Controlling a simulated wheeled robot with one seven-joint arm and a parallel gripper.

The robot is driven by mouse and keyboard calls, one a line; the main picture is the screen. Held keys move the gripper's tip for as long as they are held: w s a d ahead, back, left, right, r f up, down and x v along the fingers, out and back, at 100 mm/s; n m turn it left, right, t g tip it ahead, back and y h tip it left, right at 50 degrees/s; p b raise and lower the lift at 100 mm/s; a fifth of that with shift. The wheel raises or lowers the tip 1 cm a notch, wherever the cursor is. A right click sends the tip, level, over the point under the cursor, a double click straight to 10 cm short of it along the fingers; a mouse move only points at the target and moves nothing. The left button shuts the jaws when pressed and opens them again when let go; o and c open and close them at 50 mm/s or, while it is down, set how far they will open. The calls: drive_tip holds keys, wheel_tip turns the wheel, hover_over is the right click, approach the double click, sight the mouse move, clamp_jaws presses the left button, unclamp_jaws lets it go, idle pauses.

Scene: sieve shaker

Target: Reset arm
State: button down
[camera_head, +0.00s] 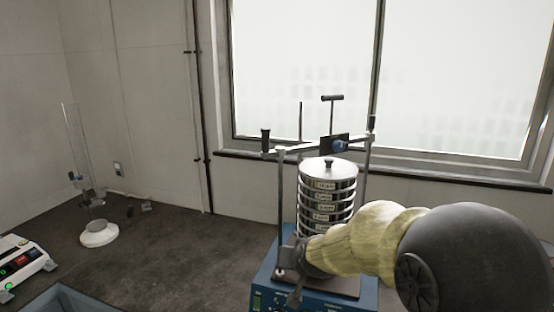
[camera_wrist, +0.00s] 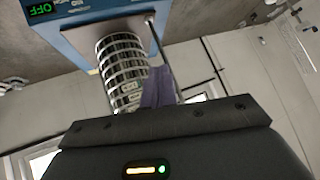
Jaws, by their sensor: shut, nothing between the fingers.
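The sieve shaker has a blue base (camera_head: 262,288) with a stack of silver sieves (camera_head: 327,195) standing upright on it. A metal frame with two posts and a crossbar (camera_head: 310,147) stands around the stack. My gripper (camera_head: 294,294) is low at the front left of the stack, close to the left post; I cannot tell whether it touches. My arm hides the lower right of the shaker. In the wrist view my gripper (camera_wrist: 160,72) shows shut and empty beside the tilted-looking sieve stack (camera_wrist: 122,68). The shaker's display (camera_wrist: 40,9) reads OFF in green.
A clear cylinder on a white round base (camera_head: 99,235) stands at the back left. A white device with a lit green button (camera_head: 22,258) is at the left edge. A blue-grey tray rim (camera_head: 62,291) shows at the bottom left. The dark counter (camera_head: 180,250) between is clear.

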drive_tip(key=s+d+f+g+h, duration=0.1)
drive_tip(key=s+d+f+g, duration=0.2)
drive_tip(key=s, duration=0.7)
drive_tip(key=s+d+f+g+h, duration=0.1)
drive_tip(key=s+d+f+g, duration=0.2)
drive_tip(key=s+d+f, duration=0.3)
drive_tip(key=s+d, duration=0.2)
drive_tip(key=s, duration=0.3)
drive_tip(key=shift+s+f+n+g, duration=0.25)
drive_tip(key=shift+n+g, duration=0.05)
